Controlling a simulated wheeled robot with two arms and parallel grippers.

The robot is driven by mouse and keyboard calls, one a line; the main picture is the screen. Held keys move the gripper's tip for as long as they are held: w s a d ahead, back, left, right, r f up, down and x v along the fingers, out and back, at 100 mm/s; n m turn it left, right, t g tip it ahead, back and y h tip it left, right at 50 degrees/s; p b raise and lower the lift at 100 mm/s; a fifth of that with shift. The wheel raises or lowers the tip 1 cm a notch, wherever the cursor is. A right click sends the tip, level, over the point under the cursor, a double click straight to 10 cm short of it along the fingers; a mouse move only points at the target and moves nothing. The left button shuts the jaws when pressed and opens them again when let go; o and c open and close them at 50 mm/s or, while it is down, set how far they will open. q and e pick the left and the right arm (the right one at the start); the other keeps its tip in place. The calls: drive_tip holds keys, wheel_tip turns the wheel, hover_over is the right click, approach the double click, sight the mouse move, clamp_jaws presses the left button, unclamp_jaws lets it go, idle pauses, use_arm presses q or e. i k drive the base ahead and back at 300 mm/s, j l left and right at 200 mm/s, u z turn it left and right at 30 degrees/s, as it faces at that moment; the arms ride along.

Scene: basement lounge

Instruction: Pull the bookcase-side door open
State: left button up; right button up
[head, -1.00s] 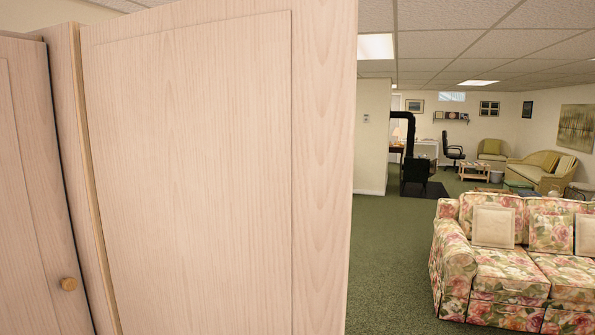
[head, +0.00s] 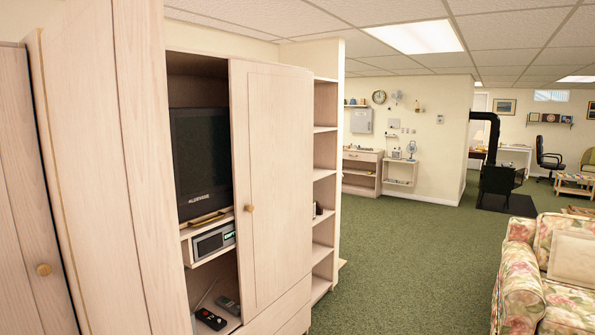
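A pale wood cabinet holds a black television (head: 200,160) in an open bay. The bookcase-side door (head: 280,170) is the pale panel right of the television, beside the open bookcase shelves (head: 324,190). It has a round wooden knob (head: 249,208) near its left edge and looks shut over its part of the cabinet. Another pale door panel (head: 95,160) stands swung out on the left, close to me, leaving the television bay uncovered. Neither of my grippers is in view.
Another pale door with a knob (head: 43,270) is at the far left. A clock device (head: 212,240) and remotes (head: 211,319) sit below the television. Green carpet (head: 410,250) is clear in front of the bookcase. A floral sofa (head: 550,280) stands at right.

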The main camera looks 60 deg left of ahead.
sight(271, 107)
drive_tip(key=i+j+u, duration=0.1)
drive_tip(key=i+u, duration=0.6)
drive_tip(key=u, duration=0.15)
drive_tip(key=i+l+u, duration=0.15)
drive_tip(key=i+u, duration=0.25)
drive_tip(key=i+j+u, duration=0.2)
drive_tip(key=i+u, duration=0.3)
drive_tip(key=i+j+u, duration=0.1)
drive_tip(key=i+u, duration=0.2)
drive_tip(key=u, duration=0.2)
drive_tip(key=i+j+u, duration=0.2)
drive_tip(key=i, duration=0.35)
drive_tip(key=i+j+u, duration=0.2)
drive_tip(key=i, duration=0.4)
drive_tip(key=l, duration=0.1)
